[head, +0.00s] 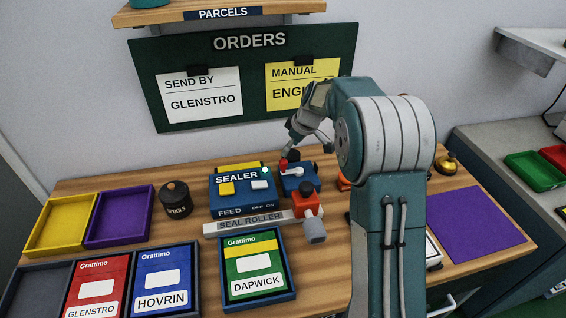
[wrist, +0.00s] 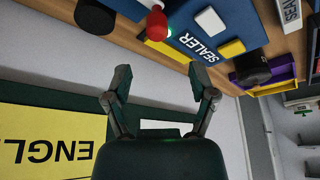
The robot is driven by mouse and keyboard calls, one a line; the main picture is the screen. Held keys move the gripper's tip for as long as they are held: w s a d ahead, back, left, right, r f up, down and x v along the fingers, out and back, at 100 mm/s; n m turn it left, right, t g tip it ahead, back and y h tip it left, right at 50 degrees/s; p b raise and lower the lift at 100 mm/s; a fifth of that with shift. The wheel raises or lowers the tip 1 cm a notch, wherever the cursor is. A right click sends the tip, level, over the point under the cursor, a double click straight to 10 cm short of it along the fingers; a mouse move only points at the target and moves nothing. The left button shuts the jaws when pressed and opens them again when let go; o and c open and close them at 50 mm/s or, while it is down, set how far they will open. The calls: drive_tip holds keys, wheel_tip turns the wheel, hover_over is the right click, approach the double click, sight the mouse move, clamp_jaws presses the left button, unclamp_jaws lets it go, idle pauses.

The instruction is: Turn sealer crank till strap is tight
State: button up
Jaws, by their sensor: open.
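The blue sealer (head: 230,200) stands at the middle of the wooden bench. It has yellow and white buttons and a lit green lamp, and it shows upside down in the wrist view (wrist: 187,37). At its right is a small blue unit (head: 299,184) with a white crank arm (head: 293,171) and a red knob (head: 284,163). The red knob (wrist: 157,26) also shows at the top of the wrist view. My gripper (head: 291,137) is above and behind the crank. In the wrist view my gripper (wrist: 158,75) is open and empty, apart from the knob. I cannot make out a strap.
The seal roller (head: 240,223) lies in front of the sealer, with an orange block and grey handle at its right. A dark spools jar (head: 174,201) stands left. Green-labelled Dapwick packet (head: 252,267) lies in a tray. The orders board (head: 205,113) is close behind my gripper.

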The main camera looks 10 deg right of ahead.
sight(285, 160)
drive_tip(key=x, duration=0.5)
drive_tip(key=d+x, duration=0.1)
drive_tip(key=x, duration=0.1)
drive_tip(key=shift+f, duration=0.25)
drive_tip(key=shift+w+a+f, duration=0.15)
drive_tip(key=shift+a+f, duration=0.05)
drive_tip(key=shift+f, duration=0.1)
drive_tip(key=shift+a+f, duration=0.2)
drive_tip(key=shift+a, duration=0.15)
drive_tip(key=shift+d, duration=0.15)
clamp_jaws()
